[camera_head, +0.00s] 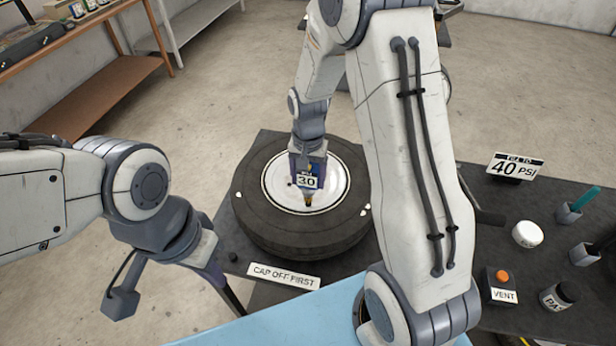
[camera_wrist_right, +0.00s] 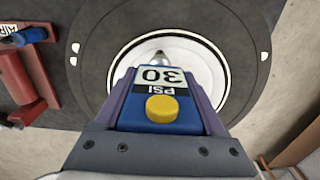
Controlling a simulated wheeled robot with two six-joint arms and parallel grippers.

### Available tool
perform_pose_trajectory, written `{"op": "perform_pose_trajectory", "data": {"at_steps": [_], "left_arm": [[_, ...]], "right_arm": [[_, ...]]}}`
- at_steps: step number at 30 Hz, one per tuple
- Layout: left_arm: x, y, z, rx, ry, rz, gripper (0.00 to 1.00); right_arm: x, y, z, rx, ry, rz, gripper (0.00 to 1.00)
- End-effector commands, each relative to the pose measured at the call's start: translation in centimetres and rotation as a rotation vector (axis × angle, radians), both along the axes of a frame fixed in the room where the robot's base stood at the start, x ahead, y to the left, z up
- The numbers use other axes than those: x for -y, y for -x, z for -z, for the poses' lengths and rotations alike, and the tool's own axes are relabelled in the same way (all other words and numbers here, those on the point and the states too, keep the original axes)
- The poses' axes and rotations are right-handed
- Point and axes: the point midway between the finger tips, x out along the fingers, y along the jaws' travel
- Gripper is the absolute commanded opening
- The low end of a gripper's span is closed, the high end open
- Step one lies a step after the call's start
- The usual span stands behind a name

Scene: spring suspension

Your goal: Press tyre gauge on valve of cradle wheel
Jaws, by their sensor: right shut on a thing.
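The cradle wheel (camera_head: 258,227) lies flat, a black tyre around a white hub disc; it also shows in the wrist view (camera_wrist_right: 96,60). My right gripper (camera_head: 307,168) is over the hub, shut on the tyre gauge (camera_head: 308,181), a blue body with a display reading 30. In the wrist view the gauge (camera_wrist_right: 160,106) sits between the fingers, yellow button towards the camera. Its tip points down at the hub disc; the valve is hidden, and I cannot tell whether they touch. My left gripper (camera_head: 218,280) is left of the wheel, pointing down, its fingertips unclear.
A "CAP OFF FIRST" sign (camera_head: 284,275) stands in front of the wheel, near a small dark knob (camera_head: 233,257). At right are a 40 PSI sign (camera_head: 515,167), an orange VENT button (camera_head: 502,277), a white round item (camera_head: 527,234) and a jar (camera_head: 558,296). A red tool (camera_wrist_right: 35,85) lies beside the wheel.

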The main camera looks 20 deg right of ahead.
Motion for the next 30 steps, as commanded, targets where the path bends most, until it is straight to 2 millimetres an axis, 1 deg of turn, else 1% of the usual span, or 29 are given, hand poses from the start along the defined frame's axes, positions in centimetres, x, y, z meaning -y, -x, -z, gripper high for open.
{"op": "perform_pose_trajectory", "data": {"at_steps": [5,24,27,30], "left_arm": [[0.0,0.0,-0.5,0.000,0.000,0.000,0.00],[0.0,0.0,-5.0,0.000,0.000,0.000,0.00],[0.0,0.0,-5.3,0.000,0.000,0.000,0.00],[0.0,0.0,-5.2,0.000,0.000,0.000,0.00]], "right_arm": [[0.0,0.0,-0.6,0.000,0.000,0.000,0.11],[0.0,0.0,-5.8,0.001,0.000,0.000,0.11],[0.0,0.0,-6.1,0.000,0.000,0.000,0.11],[0.0,0.0,-6.1,0.000,0.000,0.000,0.11]]}}
